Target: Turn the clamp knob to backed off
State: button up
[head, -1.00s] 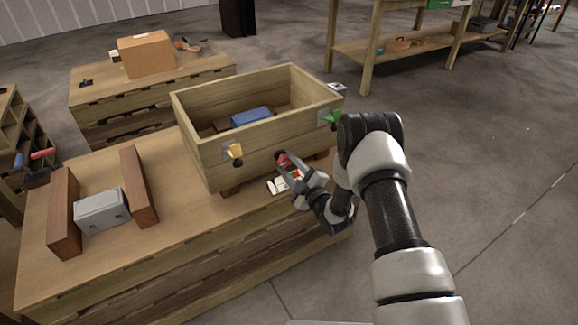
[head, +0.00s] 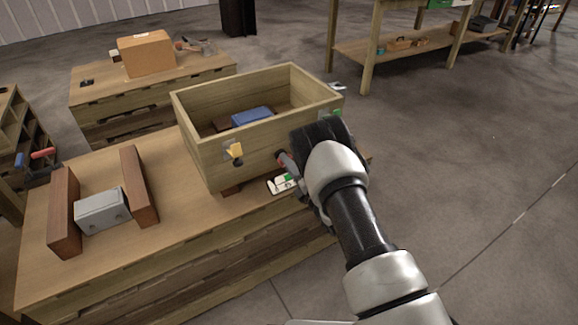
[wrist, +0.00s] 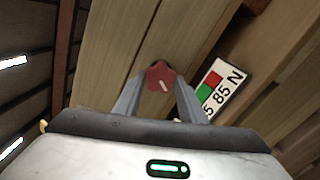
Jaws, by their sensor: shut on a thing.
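The clamp knob is a red lobed knob (wrist: 160,77) with a pale mark on its face, on the front wall of the wooden box (head: 205,158). In the wrist view my gripper (wrist: 158,90) has one finger on each side of the knob and is shut on it. The pale mark slants in the wrist view. A label (wrist: 219,88) with red and green patches and black characters lies beside the knob.
The box stands on a wooden bench (head: 150,245). A grey block (head: 101,210) sits between two brown blocks at the bench's left. A blue item (head: 252,116) lies inside the box.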

jog(key=n, duration=0.6)
jog(key=shift+f, duration=0.15)
jog(key=n, duration=0.7)
jog(key=shift+n, duration=0.4)
jog(key=n, duration=0.5)
jog(key=shift+d, duration=0.1)
jog(key=n, duration=0.6)
jog(key=shift+d, duration=0.1)
jog(key=o, duration=1.1)
jog(key=shift+w, duration=0.1)
jog(key=shift+c, duration=0.2)
jog(key=p+v, duration=0.3)
jog(key=v, duration=1.4)
jog(key=shift+d, duration=0.2)
